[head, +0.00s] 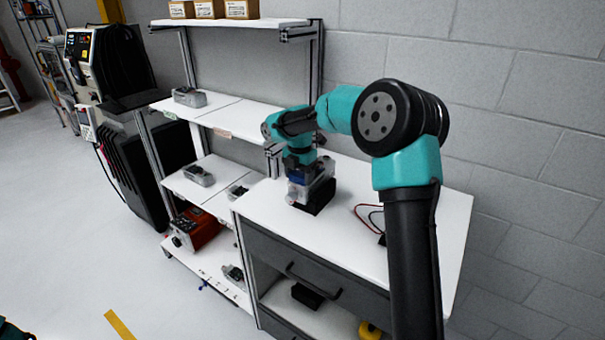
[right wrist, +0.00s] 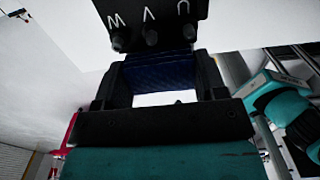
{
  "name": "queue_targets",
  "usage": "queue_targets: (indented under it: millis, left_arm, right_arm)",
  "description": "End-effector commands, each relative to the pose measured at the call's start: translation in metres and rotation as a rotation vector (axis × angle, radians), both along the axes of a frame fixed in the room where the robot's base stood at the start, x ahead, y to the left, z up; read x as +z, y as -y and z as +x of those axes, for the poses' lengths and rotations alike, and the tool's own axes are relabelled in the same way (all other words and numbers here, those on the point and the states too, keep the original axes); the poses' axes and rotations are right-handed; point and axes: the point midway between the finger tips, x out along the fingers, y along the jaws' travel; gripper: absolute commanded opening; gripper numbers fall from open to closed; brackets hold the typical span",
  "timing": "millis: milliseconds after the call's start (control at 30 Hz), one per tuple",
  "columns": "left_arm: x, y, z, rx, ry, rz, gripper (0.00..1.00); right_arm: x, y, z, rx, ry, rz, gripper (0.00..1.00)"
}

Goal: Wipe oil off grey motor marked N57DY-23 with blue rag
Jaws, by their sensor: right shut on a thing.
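My right gripper (head: 299,172) is over the white worktop, right against a grey motor (head: 322,186) with a black base. It is shut on a blue rag (head: 296,178). In the right wrist view the rag (right wrist: 157,74) spans the space between the two dark fingers. A black block with white letters and round terminals (right wrist: 150,22) stands close beyond it, at or almost at the rag; I cannot tell if they touch. No oil and no N57DY-23 marking can be made out. My left gripper is out of view.
Red and black leads (head: 367,212) lie on the worktop (head: 400,235) to the right. A white shelf rack stands left, with grey units (head: 190,97) (head: 199,175) and an orange-red machine (head: 194,228). Cardboard boxes (head: 241,9) sit on the top shelf. A block wall is behind.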

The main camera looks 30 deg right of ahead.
Motion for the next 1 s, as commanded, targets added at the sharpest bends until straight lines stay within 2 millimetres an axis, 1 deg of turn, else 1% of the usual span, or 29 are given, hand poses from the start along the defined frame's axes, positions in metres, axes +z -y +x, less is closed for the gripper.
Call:
queue_targets:
  millis: [233, 667, 733, 800, 867, 1000]
  left_arm:
    - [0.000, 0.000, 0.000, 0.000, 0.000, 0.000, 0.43]
    - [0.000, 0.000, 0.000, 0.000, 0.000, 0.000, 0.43]
    - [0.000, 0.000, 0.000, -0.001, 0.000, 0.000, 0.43]
    - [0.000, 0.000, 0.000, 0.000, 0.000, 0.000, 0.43]
    - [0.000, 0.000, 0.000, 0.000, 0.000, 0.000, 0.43]
    - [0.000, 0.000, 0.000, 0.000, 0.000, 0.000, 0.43]
  right_arm:
    - [0.000, -0.002, 0.013, -0.010, -0.001, 0.000, 0.43]
    - [0.000, -0.001, -0.014, 0.017, -0.003, 0.000, 0.43]
    - [0.004, 0.001, -0.014, 0.014, -0.002, -0.001, 0.43]
    - [0.024, 0.002, -0.014, 0.012, 0.004, -0.001, 0.43]
    - [0.026, 0.003, -0.015, 0.011, 0.000, 0.000, 0.43]
    - [0.040, 0.006, -0.017, 0.006, 0.001, 0.000, 0.43]
